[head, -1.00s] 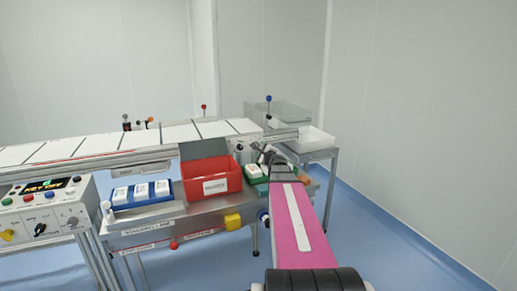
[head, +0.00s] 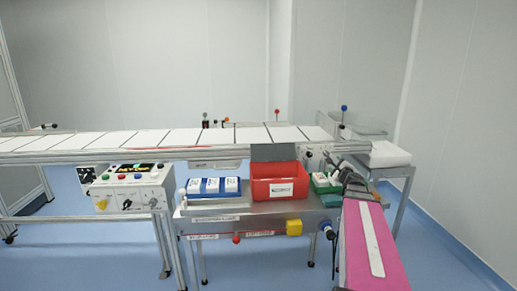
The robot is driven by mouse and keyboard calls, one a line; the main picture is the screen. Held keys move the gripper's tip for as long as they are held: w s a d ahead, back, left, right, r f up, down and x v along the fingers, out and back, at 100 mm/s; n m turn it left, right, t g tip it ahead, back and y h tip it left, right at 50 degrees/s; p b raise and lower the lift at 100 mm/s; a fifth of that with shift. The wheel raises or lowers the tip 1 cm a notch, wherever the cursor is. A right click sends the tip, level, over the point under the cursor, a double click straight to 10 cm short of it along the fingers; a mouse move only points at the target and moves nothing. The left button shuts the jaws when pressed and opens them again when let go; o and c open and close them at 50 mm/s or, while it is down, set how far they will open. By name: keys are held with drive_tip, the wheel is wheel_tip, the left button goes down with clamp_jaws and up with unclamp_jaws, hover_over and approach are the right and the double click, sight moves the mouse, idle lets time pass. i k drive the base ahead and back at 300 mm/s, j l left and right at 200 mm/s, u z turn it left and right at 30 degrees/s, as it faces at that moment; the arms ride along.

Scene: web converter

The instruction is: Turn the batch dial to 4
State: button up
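The control box (head: 130,190) stands at the left below the conveyor. Its sloped top has a small dark display with yellow figures and several coloured buttons. Its front carries a yellow knob (head: 102,204), a black knob (head: 127,204) and a grey knob (head: 153,203). The labels are too small to read, so I cannot tell which is the batch dial or its setting. My gripper (head: 335,163) is at the right end of the bench, above the green tray and far from the box. It is too small to tell whether it is open.
A steel bench (head: 262,207) holds a blue tray (head: 213,193) of white packs, a red bin (head: 277,186) and a green tray (head: 322,188). The conveyor (head: 180,139) runs behind. A yellow block (head: 294,228) sticks out at the bench front. Floor in front is clear.

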sight(153, 202)
drive_tip(key=k, duration=0.95)
